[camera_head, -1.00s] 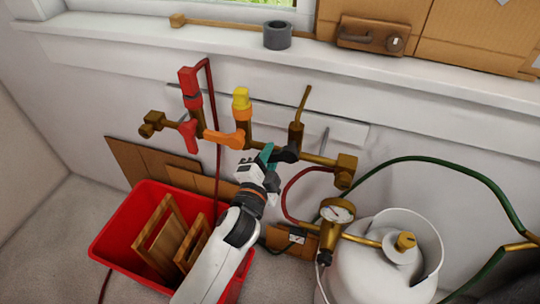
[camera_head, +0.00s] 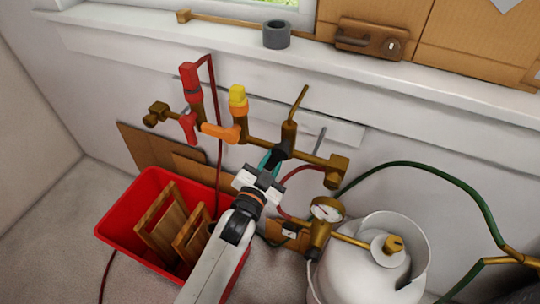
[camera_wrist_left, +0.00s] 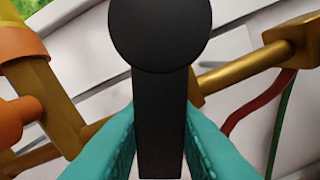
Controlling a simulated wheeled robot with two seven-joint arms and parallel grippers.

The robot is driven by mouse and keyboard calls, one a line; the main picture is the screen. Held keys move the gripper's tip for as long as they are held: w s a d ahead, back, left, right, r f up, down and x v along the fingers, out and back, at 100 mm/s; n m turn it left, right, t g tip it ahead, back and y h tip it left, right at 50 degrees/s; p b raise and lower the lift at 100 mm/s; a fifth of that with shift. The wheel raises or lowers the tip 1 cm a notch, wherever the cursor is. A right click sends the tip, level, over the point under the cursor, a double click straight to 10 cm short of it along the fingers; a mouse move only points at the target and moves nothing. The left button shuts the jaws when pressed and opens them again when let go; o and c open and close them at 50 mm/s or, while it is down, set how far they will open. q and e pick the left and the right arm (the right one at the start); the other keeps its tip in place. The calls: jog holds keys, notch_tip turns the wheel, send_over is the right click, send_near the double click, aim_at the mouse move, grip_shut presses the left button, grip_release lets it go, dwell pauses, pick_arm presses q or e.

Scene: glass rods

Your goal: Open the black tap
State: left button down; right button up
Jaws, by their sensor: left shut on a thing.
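The black tap (camera_head: 282,146) sits on the brass pipe below a thin upright brass stem. In the left wrist view its round black head (camera_wrist_left: 160,32) and straight handle fill the middle. My left gripper (camera_head: 270,160), with teal fingers, is shut on the handle, one finger on each side. The handle points down and out from the pipe, toward my arm. The gripper hides part of it in the head view. My right gripper is not in view.
On the same pipe are an orange tap (camera_head: 220,132) and a red tap (camera_head: 188,125). A red crate (camera_head: 118,215) holding wooden frames stands below left. A white gas tank (camera_head: 360,270) with a gauge (camera_head: 326,209) stands right. Red and green hoses run nearby.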

pick_arm(q)
jog(key=shift+s+d+f+n+p, duration=0.15)
jog(key=shift+d+n+p, duration=0.2)
jog(key=shift+n, duration=0.55)
jog(key=shift+d+n, duration=0.15)
jog(key=shift+n, duration=0.25)
jog(key=shift+s+d+f+n+p, duration=0.1)
jog(key=shift+d+n+p, duration=0.15)
jog(key=shift+n, duration=0.35)
jog(key=shift+s+d+f+n+p, duration=0.1)
jog(key=shift+d+n+p, duration=0.15)
jog(key=shift+n, duration=0.35)
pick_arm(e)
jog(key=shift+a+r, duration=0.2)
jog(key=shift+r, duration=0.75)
pick_arm(q)
jog(key=c, duration=1.2)
grip_release()
jog(key=shift+r, duration=0.1)
jog(key=b+v, duration=0.1)
jog(key=v, duration=1.1)
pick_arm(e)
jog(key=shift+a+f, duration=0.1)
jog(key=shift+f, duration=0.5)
